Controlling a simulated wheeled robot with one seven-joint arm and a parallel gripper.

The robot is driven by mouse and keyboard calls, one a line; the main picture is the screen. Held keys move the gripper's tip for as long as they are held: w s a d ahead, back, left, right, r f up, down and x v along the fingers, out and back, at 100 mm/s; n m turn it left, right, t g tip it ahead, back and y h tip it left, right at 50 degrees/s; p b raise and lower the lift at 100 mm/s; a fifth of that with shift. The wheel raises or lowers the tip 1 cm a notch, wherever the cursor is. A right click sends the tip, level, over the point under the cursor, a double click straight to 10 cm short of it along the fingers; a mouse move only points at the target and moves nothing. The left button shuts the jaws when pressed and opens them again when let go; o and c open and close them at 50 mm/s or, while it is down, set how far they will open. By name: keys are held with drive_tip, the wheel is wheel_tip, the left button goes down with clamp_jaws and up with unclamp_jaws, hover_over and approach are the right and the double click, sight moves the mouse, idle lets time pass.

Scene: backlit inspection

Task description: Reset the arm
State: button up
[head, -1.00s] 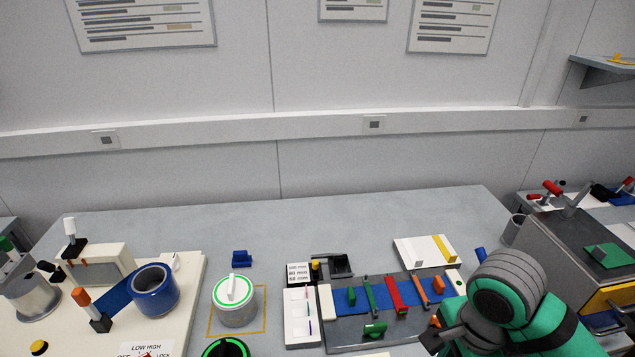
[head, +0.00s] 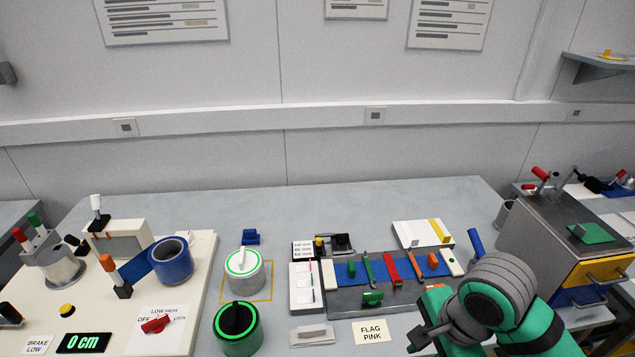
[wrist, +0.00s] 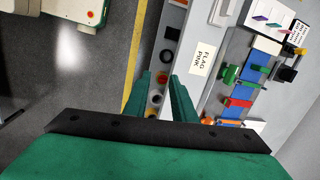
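My green and black arm reaches in from the lower right of the head view, with my gripper (head: 418,338) low over the near side of the table, right of the FLAG PINK card (head: 372,332). In the wrist view my gripper (wrist: 163,82) shows two green fingers standing apart with nothing held between them. Beyond the fingers is a grey strip with several dark and coloured rings. The FLAG PINK card (wrist: 203,58) lies to the right of the fingers there.
A grey tray (head: 340,298) with coloured pieces lies left of my arm. A grey cabinet (head: 545,245) with drawers stands close on the right. White and green canisters (head: 240,270) and a control panel (head: 190,290) are at left. The table's back middle (head: 350,205) is clear.

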drive_tip(key=w+a+r+n+t+y, duration=0.2)
drive_tip(key=w+a+r+t+y, duration=0.15)
drive_tip(key=w+a+t, duration=0.65)
drive_tip(key=w+a+r+n+t+y, duration=0.1)
drive_tip(key=w+a+r+t+y, duration=0.3)
drive_tip(key=w+a, duration=0.75)
drive_tip(key=s+a+f+t+h, duration=0.15)
drive_tip(key=s+f+h, duration=0.75)
drive_tip(key=s+f, duration=1.05)
drive_tip(key=s+d+f+n+g, duration=0.1)
drive_tip(key=s+f+n, duration=0.1)
drive_tip(key=s+n, duration=0.4)
drive_tip(key=s+d+f+n, duration=0.2)
drive_tip(key=s+n, duration=0.4)
drive_tip(key=s, duration=0.9)
drive_tip(key=shift+s+d+f+n+g, duration=0.15)
drive_tip(key=shift+s+n+g, duration=0.2)
drive_tip(key=shift+s+n, duration=0.05)
